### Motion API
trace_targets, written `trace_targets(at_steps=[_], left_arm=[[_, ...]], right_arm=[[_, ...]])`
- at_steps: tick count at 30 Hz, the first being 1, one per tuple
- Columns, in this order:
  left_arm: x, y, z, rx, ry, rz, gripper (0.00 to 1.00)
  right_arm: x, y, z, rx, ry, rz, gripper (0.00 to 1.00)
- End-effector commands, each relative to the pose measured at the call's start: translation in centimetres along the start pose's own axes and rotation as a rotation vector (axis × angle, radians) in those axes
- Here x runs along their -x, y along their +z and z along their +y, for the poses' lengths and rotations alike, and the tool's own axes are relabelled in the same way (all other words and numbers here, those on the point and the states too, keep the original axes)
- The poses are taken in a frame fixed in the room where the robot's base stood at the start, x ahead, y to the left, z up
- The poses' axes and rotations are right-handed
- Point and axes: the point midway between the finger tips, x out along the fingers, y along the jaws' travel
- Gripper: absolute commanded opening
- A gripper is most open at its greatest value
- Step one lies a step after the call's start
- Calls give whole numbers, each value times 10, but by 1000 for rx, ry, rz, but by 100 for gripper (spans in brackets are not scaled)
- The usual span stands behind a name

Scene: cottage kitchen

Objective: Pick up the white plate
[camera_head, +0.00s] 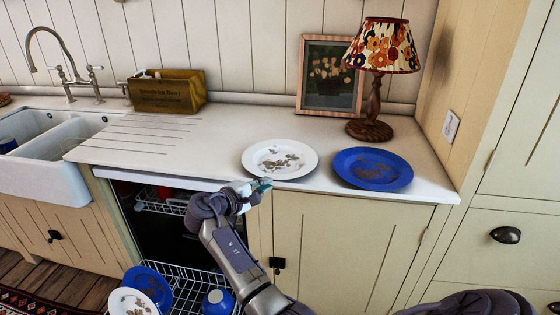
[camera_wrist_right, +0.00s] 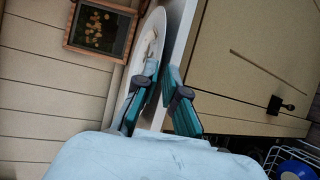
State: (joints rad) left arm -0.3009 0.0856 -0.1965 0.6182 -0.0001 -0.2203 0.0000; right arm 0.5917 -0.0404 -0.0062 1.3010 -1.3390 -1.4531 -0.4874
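The white plate (camera_head: 254,155), with brown food stains, lies flat on the counter near its front edge. My right gripper (camera_head: 262,185) is at the plate's front rim, by the counter edge. In the right wrist view the two teal fingers (camera_wrist_right: 162,76) stand a little apart. One finger overlaps the rim of the white plate (camera_wrist_right: 138,62), and the other lies on the counter-edge side. I cannot tell whether the rim is between them. My left gripper is not in view.
A stained blue plate (camera_head: 345,174) lies right of the white one. Behind stand a lamp (camera_head: 373,100) and a framed picture (camera_head: 311,90). An open dishwasher below holds a rack (camera_head: 188,288) with another white plate (camera_head: 121,302). The counter left of the plate is clear.

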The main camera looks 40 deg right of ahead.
Motion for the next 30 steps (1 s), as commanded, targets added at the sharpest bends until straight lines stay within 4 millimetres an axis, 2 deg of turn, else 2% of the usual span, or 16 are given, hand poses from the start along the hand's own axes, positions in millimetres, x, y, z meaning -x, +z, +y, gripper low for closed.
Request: trace_targets(at_steps=[8, 16, 23, 25, 30], left_arm=[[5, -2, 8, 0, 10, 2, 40], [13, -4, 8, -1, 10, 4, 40], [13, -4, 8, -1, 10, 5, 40], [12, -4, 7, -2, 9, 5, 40], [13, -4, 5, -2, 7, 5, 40]], right_arm=[[-18, 2, 2, 0, 1, 0, 9], [-56, 4, 2, 1, 0, 0, 9], [-58, 3, 1, 1, -1, 2, 9], [-58, 3, 1, 1, -1, 2, 0], [-58, 3, 0, 1, -1, 2, 0]])
